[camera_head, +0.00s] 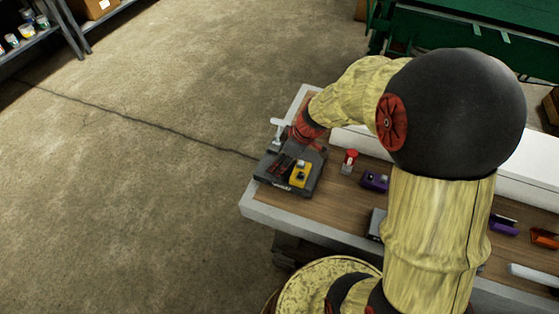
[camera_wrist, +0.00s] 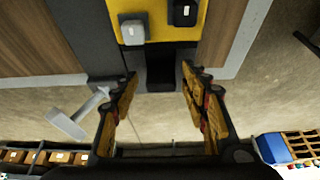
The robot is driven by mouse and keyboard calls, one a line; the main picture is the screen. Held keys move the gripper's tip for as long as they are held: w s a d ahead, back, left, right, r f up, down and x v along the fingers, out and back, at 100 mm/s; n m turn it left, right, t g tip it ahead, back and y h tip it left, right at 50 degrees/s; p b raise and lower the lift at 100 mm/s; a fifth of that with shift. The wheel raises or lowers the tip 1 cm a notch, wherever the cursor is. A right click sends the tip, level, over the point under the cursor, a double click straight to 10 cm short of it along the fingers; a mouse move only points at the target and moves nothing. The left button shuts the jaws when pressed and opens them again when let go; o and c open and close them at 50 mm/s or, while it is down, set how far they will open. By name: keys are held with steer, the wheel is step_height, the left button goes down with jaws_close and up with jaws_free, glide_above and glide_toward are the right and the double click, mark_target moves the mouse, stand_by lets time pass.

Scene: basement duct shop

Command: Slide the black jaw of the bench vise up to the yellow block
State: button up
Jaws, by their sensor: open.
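The dark bench vise (camera_head: 262,171) sits at the near-left corner of the workbench. The yellow block (camera_head: 300,176) is on it, with a grey piece and a black piece on its top. In the wrist view the yellow block (camera_wrist: 160,28) fills the top middle. Black vise parts (camera_wrist: 160,70) lie just below it, between my fingertips; I cannot clearly tell the black jaw's outline. A light grey handle (camera_wrist: 78,115) sticks out at the left. My gripper (camera_wrist: 160,82) is open, its fingers on either side of the black parts, apart from the yellow block. Contact cannot be told.
On the wooden workbench (camera_head: 335,206) stand a red-topped item (camera_head: 349,160) and a purple item (camera_head: 375,181), right of the vise. More purple and orange items lie farther right. Bare concrete floor (camera_head: 150,170) lies left of the bench. Shelves (camera_head: 40,37) stand at the upper left.

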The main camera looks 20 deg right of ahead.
steer(key=v, duration=1.2)
stand_by(0.5)
steer(key=s+m, duration=0.1)
steer(key=m, duration=0.1)
steer(key=s+m, duration=0.1)
steer(key=m, duration=0.1)
steer(key=s+f+m, duration=0.1)
steer(key=s+m, duration=0.1)
steer(key=shift+s+d+f+m+g+h, duration=0.1)
steer(key=shift+d+m+g+h, duration=0.2)
steer(key=shift+g+h, duration=0.1)
steer(key=s+a+r+m+t+h, duration=0.2)
steer(key=s+a+r, duration=0.5)
steer(key=s+r, duration=0.4)
steer(key=shift+s+r+t, duration=0.2)
steer(key=shift+r+t, duration=0.1)
steer(key=shift+t, duration=0.3)
